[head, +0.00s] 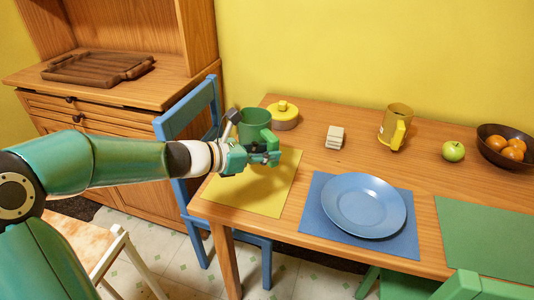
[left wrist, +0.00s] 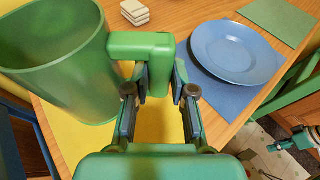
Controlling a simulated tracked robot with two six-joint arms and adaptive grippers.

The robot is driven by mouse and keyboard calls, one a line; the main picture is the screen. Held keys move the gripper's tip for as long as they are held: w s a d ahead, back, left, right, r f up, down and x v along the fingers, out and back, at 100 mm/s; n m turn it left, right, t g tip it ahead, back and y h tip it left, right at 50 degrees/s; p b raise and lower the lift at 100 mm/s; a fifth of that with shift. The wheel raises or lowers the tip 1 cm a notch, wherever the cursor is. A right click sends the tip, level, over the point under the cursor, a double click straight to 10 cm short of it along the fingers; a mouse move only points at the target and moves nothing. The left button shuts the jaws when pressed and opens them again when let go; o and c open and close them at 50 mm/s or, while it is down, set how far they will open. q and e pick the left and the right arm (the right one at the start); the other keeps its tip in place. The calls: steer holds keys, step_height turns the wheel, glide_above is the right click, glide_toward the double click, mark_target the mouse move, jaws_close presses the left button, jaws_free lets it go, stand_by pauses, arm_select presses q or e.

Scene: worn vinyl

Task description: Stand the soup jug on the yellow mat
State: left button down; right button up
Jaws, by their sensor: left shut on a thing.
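A green jug (head: 255,124) is held upright over the yellow mat (head: 232,194), at the left end of the table. My left gripper (head: 268,156) is shut on its handle. In the left wrist view the fingers close on the green handle (left wrist: 139,46), with the jug's body (left wrist: 60,65) to the left. A shadow lies on the mat below, and the jug appears raised above it. What looks like my right gripper (left wrist: 300,139) shows small at the right edge of the left wrist view; its fingers are unclear.
A blue plate (head: 364,206) lies on a blue mat (head: 315,218) to the right. A stack of pale blocks (head: 335,137), a yellow jug (head: 395,127), an apple (head: 453,151) and a fruit bowl (head: 496,145) stand further off.

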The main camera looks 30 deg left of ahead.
arm_select(q)
steer(key=shift+f+b, duration=2.75)
steer(key=shift+f, duration=0.1)
steer(key=shift+f+b, duration=0.55)
steer(key=shift+b, duration=0.1)
steer(key=c, duration=0.9)
jaws_free()
steer(key=shift+f, duration=0.1)
steer(key=shift+p+v, duration=1.35)
steer(key=shift+v, duration=2.7)
steer(key=shift+s, duration=0.1)
steer(key=v, duration=1.1)
steer(key=shift+s+a, duration=0.15)
steer(key=shift+s, duration=0.15)
